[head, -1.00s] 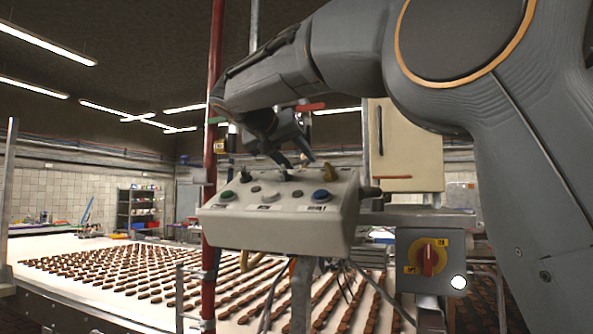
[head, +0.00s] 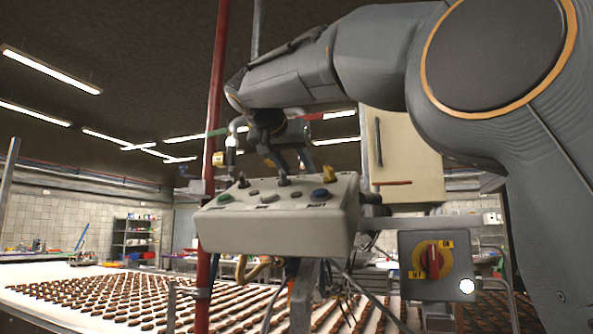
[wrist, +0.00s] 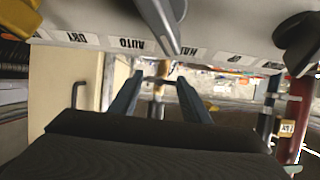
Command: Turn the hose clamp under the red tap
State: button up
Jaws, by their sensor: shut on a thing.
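The red tap's lever (head: 309,117) shows in the head view just behind and right of my wrist. My gripper (head: 290,163) is below it, above the control box, fingers slanting down. In the wrist view, which is upside down, the two blue-grey fingers of my gripper (wrist: 158,84) come in from either side on a narrow dark piece, which I take for the hose clamp (wrist: 157,80). A pale yellowish pipe or hose (wrist: 157,104) runs between the fingers. In the head view the clamp is hidden behind my gripper.
The control box (head: 275,228), with buttons and upright toggles (wrist: 160,22), is close to the fingers. A red pole (head: 212,110) stands at left, a cream cabinet (head: 415,150) and red rotary switch (head: 433,260) at right. A conveyor (head: 35,280) of chocolate pieces lies behind.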

jog(key=o, duration=1)
jog(key=shift+o, duration=0.2)
jog(key=b+v, duration=0.1)
jog(key=v, duration=0.6)
jog(key=shift+a, duration=0.1)
jog(key=shift+s+r, duration=0.2)
jog(key=shift+s, duration=0.15)
